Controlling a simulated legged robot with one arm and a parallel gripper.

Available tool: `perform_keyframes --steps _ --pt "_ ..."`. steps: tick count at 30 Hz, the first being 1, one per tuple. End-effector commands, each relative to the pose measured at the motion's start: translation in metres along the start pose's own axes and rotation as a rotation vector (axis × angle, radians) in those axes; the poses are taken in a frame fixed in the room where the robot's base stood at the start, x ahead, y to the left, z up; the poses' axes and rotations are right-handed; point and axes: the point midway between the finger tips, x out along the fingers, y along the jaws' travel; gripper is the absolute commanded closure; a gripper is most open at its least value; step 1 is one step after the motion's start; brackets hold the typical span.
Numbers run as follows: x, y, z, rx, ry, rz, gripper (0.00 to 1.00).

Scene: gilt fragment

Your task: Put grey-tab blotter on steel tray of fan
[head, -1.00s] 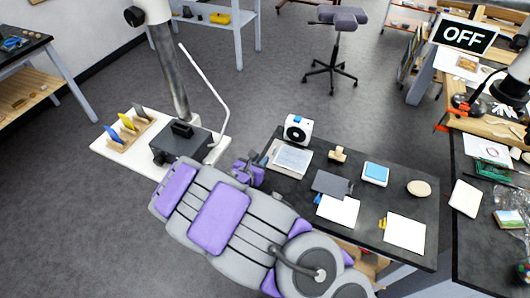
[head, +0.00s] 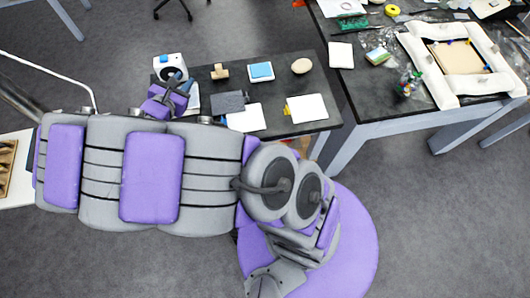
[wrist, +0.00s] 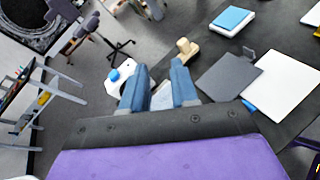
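A dark grey square blotter (head: 229,101) lies flat on the black table, with a small upright grey tab (wrist: 248,52) at its edge in the wrist view. The fan is a white box (head: 170,65) with a dark round opening and a blue top piece; it also shows in the wrist view (wrist: 118,76). A pale tray (head: 193,102) lies in front of the fan, partly hidden by my gripper. My gripper (head: 178,82) hangs near the fan and tray. In the wrist view its two blue fingers (wrist: 160,82) stand apart with nothing held between them.
A white blue-tab blotter (head: 246,118) lies against the grey one, and a white yellow-tab blotter (head: 306,108) is farther right. A wooden stamp (head: 220,72), blue-topped block (head: 261,71) and round wooden piece (head: 301,66) stand behind. A cluttered bench (head: 380,105) is at right.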

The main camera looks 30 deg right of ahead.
Motion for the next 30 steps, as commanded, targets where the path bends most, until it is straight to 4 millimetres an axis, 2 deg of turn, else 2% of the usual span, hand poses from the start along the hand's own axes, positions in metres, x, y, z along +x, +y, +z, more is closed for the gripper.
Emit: perform_keyframes --steps 1,3,6,9,12,15,18,21,25,30 --pt "0.007 -0.019 0.031 0.102 -0.021 -0.077 0.72" --pt "0.011 -0.049 0.064 0.236 -0.045 -0.187 0.72" --pt "0.010 -0.095 0.102 0.418 -0.076 -0.346 0.72" --pt "-0.002 -0.141 0.128 0.593 -0.096 -0.505 0.72" --pt "-0.020 -0.184 0.144 0.763 -0.105 -0.665 0.72" --pt "-0.045 -0.222 0.151 0.927 -0.098 -0.821 0.72" --pt "-0.074 -0.250 0.151 1.085 -0.075 -0.970 0.72" --pt "-0.108 -0.270 0.146 1.231 -0.038 -1.118 0.72" --pt "-0.154 -0.283 0.135 1.401 0.037 -1.295 0.72" --pt "-0.204 -0.281 0.123 1.550 0.143 -1.461 0.72"
